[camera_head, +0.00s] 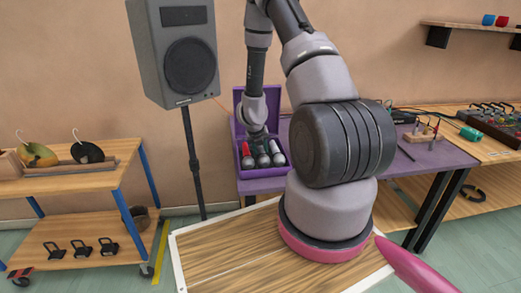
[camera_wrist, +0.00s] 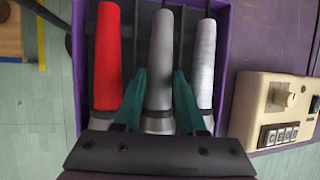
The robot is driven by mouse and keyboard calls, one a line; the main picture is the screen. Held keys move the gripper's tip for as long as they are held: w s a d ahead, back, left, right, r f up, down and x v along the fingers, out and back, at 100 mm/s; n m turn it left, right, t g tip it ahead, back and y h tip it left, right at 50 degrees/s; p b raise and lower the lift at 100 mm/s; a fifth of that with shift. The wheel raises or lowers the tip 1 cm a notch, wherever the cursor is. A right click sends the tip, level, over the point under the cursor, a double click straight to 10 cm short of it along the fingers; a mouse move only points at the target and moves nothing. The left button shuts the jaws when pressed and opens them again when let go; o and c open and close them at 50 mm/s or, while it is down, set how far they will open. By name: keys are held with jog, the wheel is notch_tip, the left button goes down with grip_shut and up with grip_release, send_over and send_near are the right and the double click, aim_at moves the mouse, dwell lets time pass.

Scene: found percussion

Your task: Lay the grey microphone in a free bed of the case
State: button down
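The grey microphone (camera_wrist: 160,50) lies lengthwise in the middle of the purple case (camera_wrist: 224,45), between the teal fingers of my gripper (camera_wrist: 160,95). The fingers press close against both its sides. Its silvery head end is partly covered by the gripper. A red microphone (camera_wrist: 108,50) lies to its left and a pale, whitish one (camera_wrist: 206,60) to its right. In the head view, the open case (camera_head: 240,172) stands on the purple table with its lid raised, and my arm reaches down into it. I cannot tell whether the grey microphone rests fully on the bed floor.
Dark dividers run between the microphones. A beige device with a knob and buttons (camera_wrist: 275,105) stands right of the case. A loudspeaker (camera_head: 180,60) on a stand is left of the table (camera_head: 262,186). A wooden trolley (camera_head: 70,190) stands further left.

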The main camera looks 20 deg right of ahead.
jog(key=shift+c, duration=2)
grip_release()
jog(key=shift+a, duration=0.15)
jog(key=v, duration=1)
jog(key=shift+r, duration=0.4)
